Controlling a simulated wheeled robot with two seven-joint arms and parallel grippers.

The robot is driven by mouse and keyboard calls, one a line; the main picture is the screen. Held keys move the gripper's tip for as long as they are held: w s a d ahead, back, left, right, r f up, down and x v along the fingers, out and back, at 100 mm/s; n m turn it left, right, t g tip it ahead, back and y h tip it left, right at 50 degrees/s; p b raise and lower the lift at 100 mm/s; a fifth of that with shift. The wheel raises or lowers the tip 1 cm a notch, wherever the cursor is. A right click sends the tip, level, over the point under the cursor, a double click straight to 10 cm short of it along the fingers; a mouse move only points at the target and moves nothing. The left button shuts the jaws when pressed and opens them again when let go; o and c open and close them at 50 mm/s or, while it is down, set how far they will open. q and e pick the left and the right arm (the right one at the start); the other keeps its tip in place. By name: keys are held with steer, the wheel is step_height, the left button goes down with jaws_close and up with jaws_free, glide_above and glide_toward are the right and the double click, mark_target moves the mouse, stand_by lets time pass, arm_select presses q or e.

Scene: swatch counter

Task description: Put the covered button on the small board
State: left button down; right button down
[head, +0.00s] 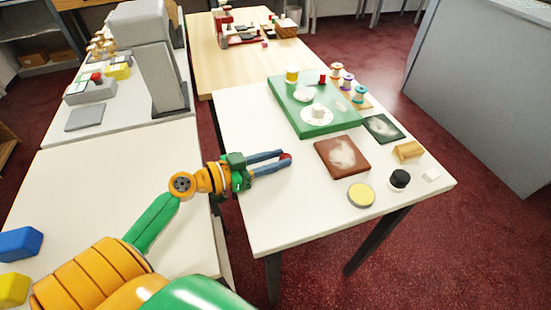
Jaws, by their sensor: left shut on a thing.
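My left gripper (284,159) reaches in from the left over the white table. It is shut on a small round red thing, which looks like the covered button (287,156); the fingers partly hide it. A brown square board (323,148) with a pale patch lies to the right of the fingertips, apart from them. A smaller dark green board (373,121), also with a pale patch, lies beyond it. I cannot tell for sure which of these is the small board. My right gripper is not in view.
A large green board (289,108) with spools and white discs lies at the table's back. The table's front left is clear.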

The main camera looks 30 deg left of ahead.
arm_select(q)
steer(key=c, duration=1.1)
jaws_free()
steer(key=shift+f, duration=0.15)
steer(key=o, duration=0.5)
steer(key=shift+r, duration=0.2)
